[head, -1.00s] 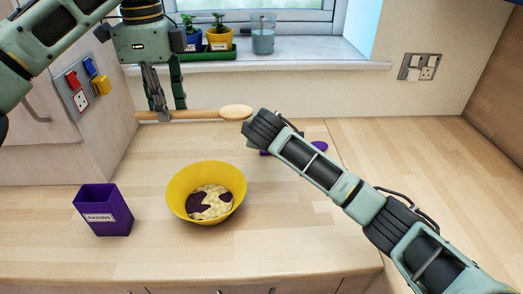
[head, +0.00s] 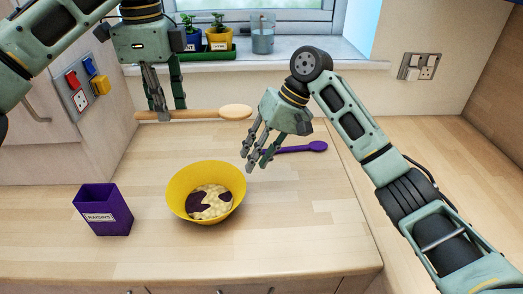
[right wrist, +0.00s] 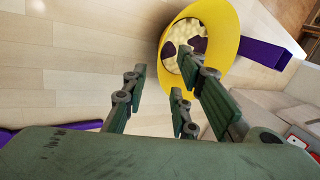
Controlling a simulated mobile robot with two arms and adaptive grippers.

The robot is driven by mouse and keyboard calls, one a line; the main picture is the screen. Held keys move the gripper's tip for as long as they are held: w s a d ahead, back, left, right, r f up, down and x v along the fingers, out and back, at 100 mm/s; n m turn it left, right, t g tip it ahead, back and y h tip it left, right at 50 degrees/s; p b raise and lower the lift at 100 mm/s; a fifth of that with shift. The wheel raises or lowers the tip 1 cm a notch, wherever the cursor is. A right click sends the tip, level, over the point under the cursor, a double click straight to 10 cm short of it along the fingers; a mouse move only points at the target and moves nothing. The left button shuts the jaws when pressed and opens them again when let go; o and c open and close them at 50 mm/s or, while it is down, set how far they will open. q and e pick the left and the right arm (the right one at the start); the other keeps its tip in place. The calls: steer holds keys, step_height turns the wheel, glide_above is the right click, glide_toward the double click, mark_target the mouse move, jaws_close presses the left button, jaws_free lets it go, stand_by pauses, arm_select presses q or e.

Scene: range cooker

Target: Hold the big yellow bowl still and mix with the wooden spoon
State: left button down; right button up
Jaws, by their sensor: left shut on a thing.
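The big yellow bowl (head: 205,172) stands upright on the worktop, holding a pale mix with dark patches. It also shows in the right wrist view (right wrist: 229,35), beyond the fingers. My left gripper (head: 170,112) is shut on the handle of the wooden spoon (head: 236,111), held level above the worktop, behind the bowl. The spoon's pale oval head points right. My right gripper (head: 255,162) is open and empty, fingers pointing down, to the right of the bowl and apart from it. In the right wrist view its fingers (right wrist: 158,82) are spread with nothing between them.
A purple raisins box (head: 108,213) stands left of the bowl. A purple spoon (head: 316,147) lies behind my right gripper. Plant pots (head: 219,40) and a jug (head: 262,41) stand on the windowsill. The worktop in front of and right of the bowl is clear.

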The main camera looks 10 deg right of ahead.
mark_target(240, 185)
steer(key=x, duration=1)
steer(key=shift+a+f, duration=0.1)
steer(key=shift+f, duration=0.15)
jaws_close()
steer(key=shift+o, duration=0.8)
jaws_free()
steer(key=shift+c, duration=0.6)
jaws_close()
